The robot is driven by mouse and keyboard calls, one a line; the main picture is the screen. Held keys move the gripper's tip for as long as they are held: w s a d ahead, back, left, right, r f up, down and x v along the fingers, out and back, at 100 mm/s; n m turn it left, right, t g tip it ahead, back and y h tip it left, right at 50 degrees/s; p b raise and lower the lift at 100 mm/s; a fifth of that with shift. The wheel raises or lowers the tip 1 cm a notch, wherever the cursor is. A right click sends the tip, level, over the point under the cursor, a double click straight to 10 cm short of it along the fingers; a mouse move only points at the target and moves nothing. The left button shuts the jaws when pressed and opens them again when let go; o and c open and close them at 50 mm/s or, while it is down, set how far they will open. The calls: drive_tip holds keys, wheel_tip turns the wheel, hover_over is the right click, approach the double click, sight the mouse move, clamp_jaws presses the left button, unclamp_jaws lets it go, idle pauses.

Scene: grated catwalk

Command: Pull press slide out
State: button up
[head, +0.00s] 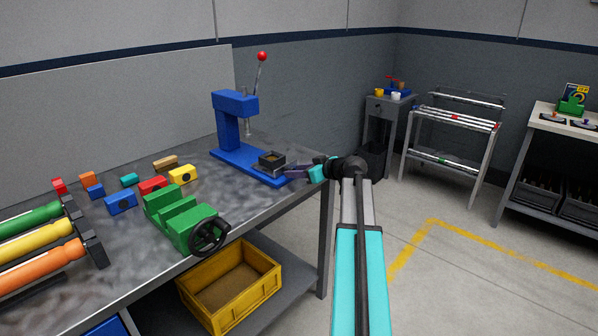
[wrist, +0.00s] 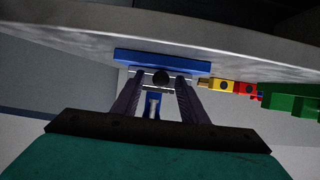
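The blue arbor press (head: 232,125) stands on the workbench, its red-knobbed lever (head: 262,56) raised. Its slide, with a dark square nest (head: 271,160) on top, sits at the front of the blue base. My gripper (head: 292,173) reaches in from the right at the slide's front. In the wrist view, a round black knob (wrist: 161,78) lies between my gripper's two purple fingers (wrist: 160,82), in front of the blue base (wrist: 140,59). The fingers are apart, with a gap visible on each side of the knob. The head view hides the knob.
A green vise (head: 182,220) and several coloured blocks (head: 152,186) lie left on the workbench (head: 229,187). Orange, yellow and green rollers (head: 35,235) are farther left. A yellow bin (head: 230,285) is on the lower shelf. The floor on the right (head: 450,285) is clear.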

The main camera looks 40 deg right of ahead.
drive_tip(key=shift+s, duration=0.1)
drive_tip(key=shift+s+r, duration=0.15)
drive_tip(key=shift+s, duration=0.3)
drive_tip(key=b+v, duration=0.1)
drive_tip(key=v, duration=1.1)
drive_tip(key=shift+s+r, duration=0.25)
drive_tip(key=shift+d, duration=0.1)
drive_tip(key=shift+f, duration=0.1)
